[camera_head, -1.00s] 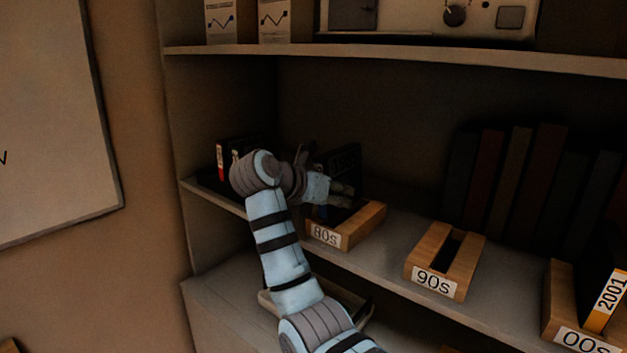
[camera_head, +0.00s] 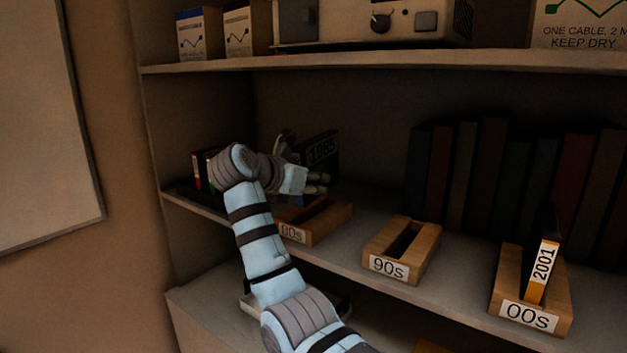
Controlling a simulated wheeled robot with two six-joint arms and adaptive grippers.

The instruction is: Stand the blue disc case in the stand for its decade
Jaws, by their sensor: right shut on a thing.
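My right gripper (camera_head: 318,184) is shut on a dark disc case (camera_head: 322,152) with a year label that seems to read 1985. Its colour looks nearly black in this dim light. The case is tilted and shows above and behind the wooden 80s stand (camera_head: 325,224). The gripper hides its lower part, so I cannot tell whether its lower edge is clear of the slot. The 90s stand (camera_head: 424,245) has an empty slot. The 00s stand (camera_head: 555,308) holds an upright case labelled 2001 (camera_head: 544,262). My left gripper is not in view.
Several dark books (camera_head: 490,170) stand at the back of the shelf. A dark holder with cases (camera_head: 198,172) is at the left end, partly behind my arm. The upper shelf (camera_head: 360,63) runs above, with boxes and a device (camera_head: 400,22).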

